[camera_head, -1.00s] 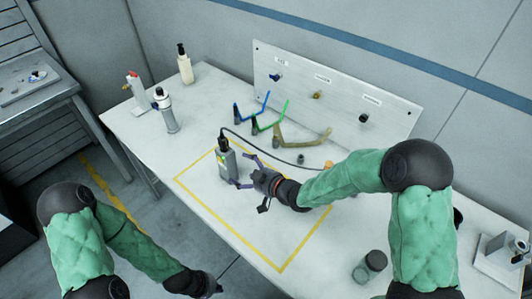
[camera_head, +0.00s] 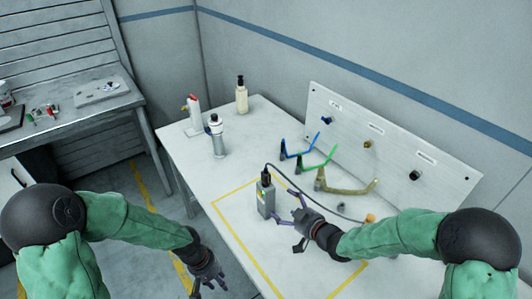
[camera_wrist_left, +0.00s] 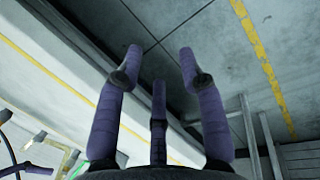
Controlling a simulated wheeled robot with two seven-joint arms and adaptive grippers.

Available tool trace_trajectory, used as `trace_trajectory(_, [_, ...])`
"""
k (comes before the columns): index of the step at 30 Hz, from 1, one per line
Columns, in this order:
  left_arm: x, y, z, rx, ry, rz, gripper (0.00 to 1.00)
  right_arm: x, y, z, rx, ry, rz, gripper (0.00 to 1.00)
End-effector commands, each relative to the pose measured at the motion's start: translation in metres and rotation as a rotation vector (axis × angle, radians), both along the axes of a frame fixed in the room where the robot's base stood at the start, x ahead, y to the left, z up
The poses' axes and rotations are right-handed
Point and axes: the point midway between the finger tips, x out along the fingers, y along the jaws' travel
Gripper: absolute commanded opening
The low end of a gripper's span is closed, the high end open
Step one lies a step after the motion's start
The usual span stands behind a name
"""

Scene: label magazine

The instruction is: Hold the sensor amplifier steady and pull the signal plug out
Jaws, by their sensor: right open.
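The sensor amplifier (camera_head: 266,201) is a small grey upright box on the white table, inside the yellow outline. The black signal plug (camera_head: 265,178) sits on its top, with a dark cable arching from it to the right. My right gripper (camera_head: 282,205) is open at the amplifier's right side, its purple fingers pointing at the box; I cannot tell whether they touch it. My left gripper (camera_head: 212,284) is low over the floor beside the table's near left edge. In the left wrist view its fingers (camera_wrist_left: 160,65) are spread, with nothing between them.
Blue, green and tan angled brackets (camera_head: 320,160) stand behind the amplifier, before a white panel (camera_head: 390,140) with sockets. Bottles (camera_head: 217,138) stand at the table's far left. An orange piece (camera_head: 370,218) lies by my right forearm. The table left of the amplifier is clear.

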Motion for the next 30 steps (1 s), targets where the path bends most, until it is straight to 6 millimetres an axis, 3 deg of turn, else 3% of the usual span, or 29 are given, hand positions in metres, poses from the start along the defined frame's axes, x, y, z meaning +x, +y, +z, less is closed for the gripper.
trace_trajectory(1, [0.019, 0.001, 0.009, 0.017, -0.008, -0.01, 0.39, 0.0, 0.0, 0.0, 0.0, 0.0, 0.0, 0.9])
trace_trajectory(8, [0.089, -0.004, 0.039, 0.076, -0.022, -0.079, 0.39, 0.0, 0.0, 0.0, 0.0, 0.0, 0.0, 0.9])
trace_trajectory(15, [0.158, -0.022, 0.08, 0.125, -0.04, -0.152, 0.39, 0.0, 0.0, 0.0, 0.0, 0.0, 0.0, 0.9])
trace_trajectory(24, [0.222, -0.056, 0.145, 0.176, -0.064, -0.231, 0.39, 0.0, 0.0, 0.0, 0.0, 0.0, 0.0, 0.9])
trace_trajectory(30, [0.25, -0.083, 0.195, 0.203, -0.078, -0.276, 0.39, 0.0, 0.0, 0.0, 0.0, 0.0, 0.0, 0.9])
